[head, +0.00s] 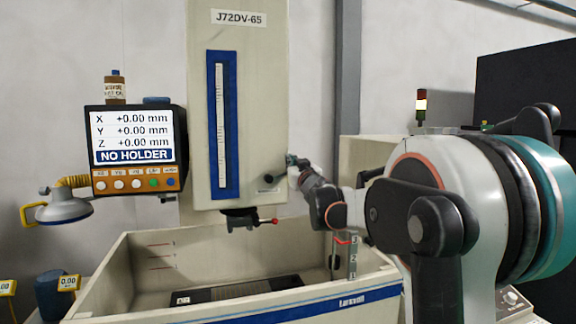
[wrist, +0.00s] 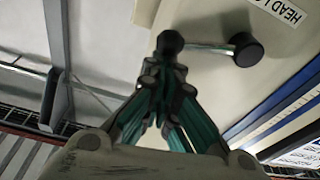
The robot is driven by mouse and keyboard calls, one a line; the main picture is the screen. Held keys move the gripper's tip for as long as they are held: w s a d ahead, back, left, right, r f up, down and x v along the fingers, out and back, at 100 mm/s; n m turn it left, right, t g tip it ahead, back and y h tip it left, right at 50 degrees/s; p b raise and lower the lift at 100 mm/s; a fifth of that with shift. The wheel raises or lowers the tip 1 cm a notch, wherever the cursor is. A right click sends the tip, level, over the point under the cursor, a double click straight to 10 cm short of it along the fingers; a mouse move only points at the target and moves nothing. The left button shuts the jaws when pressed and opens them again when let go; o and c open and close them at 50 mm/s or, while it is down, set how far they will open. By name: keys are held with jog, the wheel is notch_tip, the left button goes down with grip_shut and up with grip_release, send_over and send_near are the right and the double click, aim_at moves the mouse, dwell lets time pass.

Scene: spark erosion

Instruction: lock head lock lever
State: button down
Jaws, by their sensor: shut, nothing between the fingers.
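The head lock lever (wrist: 210,46) is a thin metal rod between two black ends, on the cream machine head (head: 240,110). Its larger round black end (wrist: 247,50) is at the right in the wrist view, and its smaller black ball (wrist: 170,41) is at the left. In the head view the lever's black end (head: 268,178) shows low on the head's right side. My gripper (wrist: 165,72) is shut and empty, with its fingertips right by the smaller ball. I cannot tell whether they touch it. In the head view my gripper (head: 295,165) partly hides the lever.
A label reading "HEAD L" (wrist: 280,10) is near the lever. A red-tipped lever (head: 268,221) sticks out below the head, above the open tank (head: 125,255). A display (head: 133,137) reading "NO HOLDER" stands at the left, with a lamp (head: 65,208) beside it.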

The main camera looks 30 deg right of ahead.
jog(key=shift+s+d+f+m, duration=0.1)
jog(key=shift+d+f+m, duration=0.1)
jog(key=shift+f+m, duration=0.3)
jog(key=shift+r, duration=0.2)
jog(key=s+a+r, duration=0.2)
jog(key=s, duration=0.6)
jog(key=shift+s+a, duration=0.3)
jog(key=shift+s, duration=0.1)
jog(key=shift+f, duration=0.1)
dwell(0.5)
